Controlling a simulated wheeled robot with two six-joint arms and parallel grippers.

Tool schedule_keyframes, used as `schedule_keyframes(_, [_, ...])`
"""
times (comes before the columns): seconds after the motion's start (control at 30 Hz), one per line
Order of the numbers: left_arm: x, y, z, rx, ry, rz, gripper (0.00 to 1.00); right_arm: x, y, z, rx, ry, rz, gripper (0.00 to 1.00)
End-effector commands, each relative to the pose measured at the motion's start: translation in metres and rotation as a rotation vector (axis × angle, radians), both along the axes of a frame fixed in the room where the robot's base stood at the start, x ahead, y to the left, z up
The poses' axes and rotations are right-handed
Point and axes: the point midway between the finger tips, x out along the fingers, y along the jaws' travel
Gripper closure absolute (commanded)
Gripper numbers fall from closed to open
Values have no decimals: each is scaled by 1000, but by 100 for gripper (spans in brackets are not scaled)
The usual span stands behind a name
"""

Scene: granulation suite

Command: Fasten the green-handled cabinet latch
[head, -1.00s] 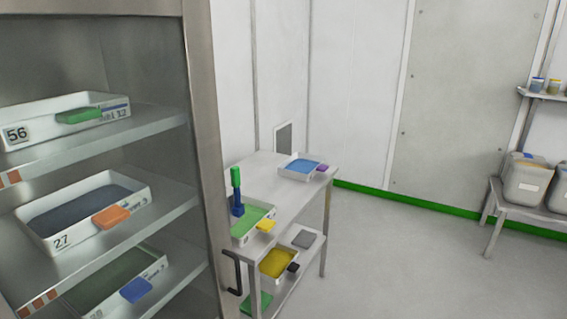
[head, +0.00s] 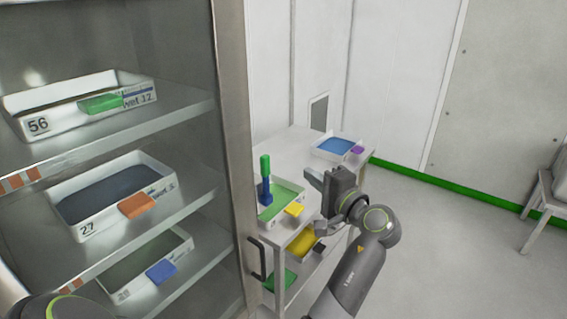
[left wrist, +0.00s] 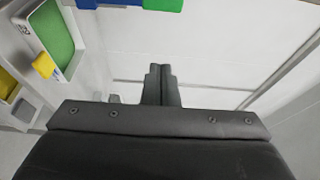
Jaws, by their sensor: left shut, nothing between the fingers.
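The green-handled latch (head: 265,165) shows just right of the cabinet's (head: 236,150) metal front post in the head view. Its green grip points up above a blue lower part (head: 265,191). How it meets the cabinet is hard to tell. Its green (left wrist: 162,4) and blue parts also show at the top edge of the left wrist view, cut off. My left gripper (head: 309,178) is to the right of the latch, apart from it. Its fingers are together and empty, as the left wrist view also shows (left wrist: 160,70). My right gripper is not in view.
The cabinet shelves hold several white trays with coloured tags. A dark pull handle (head: 257,258) sits low on the cabinet front. A metal table (head: 290,155) with trays stands behind the latch and my gripper. Floor at right (head: 460,240) is open.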

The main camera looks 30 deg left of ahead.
Motion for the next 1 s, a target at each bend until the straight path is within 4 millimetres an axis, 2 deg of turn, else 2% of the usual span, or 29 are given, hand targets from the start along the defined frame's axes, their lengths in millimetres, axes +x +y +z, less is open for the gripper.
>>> schedule_keyframes(0.2, [1, 2, 0, 1, 2, -1, 100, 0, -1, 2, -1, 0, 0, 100])
schedule_keyframes(0.37, [8, 17, 2, 4, 2, 0, 100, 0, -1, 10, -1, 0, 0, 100])
schedule_keyframes(0.8, [40, 96, 4, 3, 3, 0, 100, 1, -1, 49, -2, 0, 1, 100])
schedule_keyframes(1.0, [13, 94, 1, -2, 2, -3, 100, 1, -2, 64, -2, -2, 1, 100])
